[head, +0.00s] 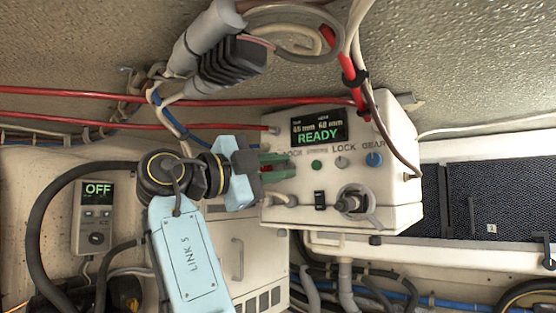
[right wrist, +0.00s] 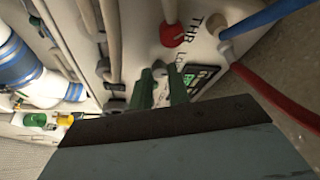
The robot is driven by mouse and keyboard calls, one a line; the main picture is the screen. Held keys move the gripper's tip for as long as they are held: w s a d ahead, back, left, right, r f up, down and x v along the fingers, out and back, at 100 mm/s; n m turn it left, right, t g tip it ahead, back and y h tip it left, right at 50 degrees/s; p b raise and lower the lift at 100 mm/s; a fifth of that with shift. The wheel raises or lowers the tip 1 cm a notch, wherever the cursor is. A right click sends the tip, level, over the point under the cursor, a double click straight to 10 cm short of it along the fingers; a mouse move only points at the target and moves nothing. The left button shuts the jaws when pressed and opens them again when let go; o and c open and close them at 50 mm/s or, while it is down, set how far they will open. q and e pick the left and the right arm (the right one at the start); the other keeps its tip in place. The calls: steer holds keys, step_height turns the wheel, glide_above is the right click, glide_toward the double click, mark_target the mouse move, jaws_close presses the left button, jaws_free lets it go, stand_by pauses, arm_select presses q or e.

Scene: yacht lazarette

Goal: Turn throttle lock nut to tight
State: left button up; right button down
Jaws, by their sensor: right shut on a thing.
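The white control box (head: 290,195) has a display (head: 319,131) reading READY, with a row of knobs labelled LOCK and GEAR below it. My right gripper (head: 285,167) is at the left end of this row, its green fingers reaching the panel face. In the right wrist view the fingers (right wrist: 160,84) are close together at the panel by a partly covered "LO" label. They are shut on a small part there, which I take for the throttle lock nut; the fingers hide most of it. A red knob (right wrist: 173,34) sits beside them near the letters THR. My left gripper is not in view.
A blue knob (head: 374,159), a grey knob (head: 342,162) and a green button (head: 317,165) are right of the fingers. A black switch (head: 320,200) and a key-like fitting (head: 352,202) sit below. Red hoses (head: 230,101) cross above. A grey handset (head: 96,215) reads OFF.

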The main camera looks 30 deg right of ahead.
steer(key=shift+m+y+p, duration=0.3)
steer(key=shift+m+p, duration=0.1)
steer(key=shift+m, duration=0.5)
steer(key=c, duration=1.3)
jaws_free()
steer(key=shift+c, duration=0.2)
steer(key=a+f+b, duration=0.1)
steer(key=a, duration=1.2)
steer(key=shift+a, duration=0.2)
steer(key=shift+f, duration=0.15)
